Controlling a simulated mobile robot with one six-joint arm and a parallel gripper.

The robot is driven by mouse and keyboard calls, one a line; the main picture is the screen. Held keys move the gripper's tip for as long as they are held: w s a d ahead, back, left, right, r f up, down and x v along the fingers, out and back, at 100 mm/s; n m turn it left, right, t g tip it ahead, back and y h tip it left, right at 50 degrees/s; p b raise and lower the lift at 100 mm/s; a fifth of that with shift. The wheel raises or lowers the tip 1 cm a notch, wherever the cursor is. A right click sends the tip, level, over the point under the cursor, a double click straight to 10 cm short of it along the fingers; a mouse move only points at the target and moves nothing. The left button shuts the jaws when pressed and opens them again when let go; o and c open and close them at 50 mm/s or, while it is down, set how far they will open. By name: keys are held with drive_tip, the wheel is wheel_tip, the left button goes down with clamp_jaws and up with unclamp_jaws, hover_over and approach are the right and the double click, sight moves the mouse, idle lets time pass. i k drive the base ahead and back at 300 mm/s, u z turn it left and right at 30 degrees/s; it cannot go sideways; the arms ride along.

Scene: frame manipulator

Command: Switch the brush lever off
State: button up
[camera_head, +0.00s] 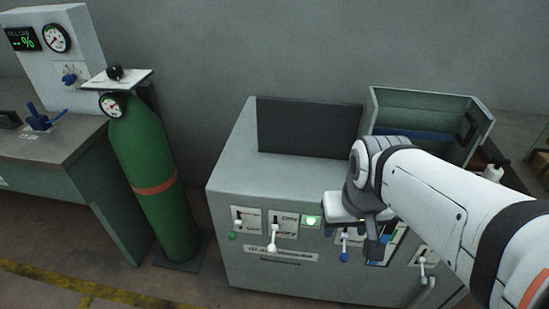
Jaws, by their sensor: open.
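The grey machine cabinet (290,284) has a row of levers on its front. One lever has a green tip (233,236), one is a white lever (273,243), and one has a blue tip (344,257). Another white lever (422,268) is at the right. All of these hang downward. Their labels are too small to read, so I cannot tell which is the brush lever. My gripper (374,246) is open at the front panel, just right of the blue-tipped lever. My gripper and arm hide part of the panel; contact cannot be told.
A lit green indicator (312,221) is on the panel. A dark upright plate (309,128) and an open bin (428,103) are on top. A green gas cylinder (153,180) stands left, beside a workbench (50,146). The floor between cylinder and cabinet is narrow.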

sight(232, 234)
drive_tip(key=u, duration=0.9)
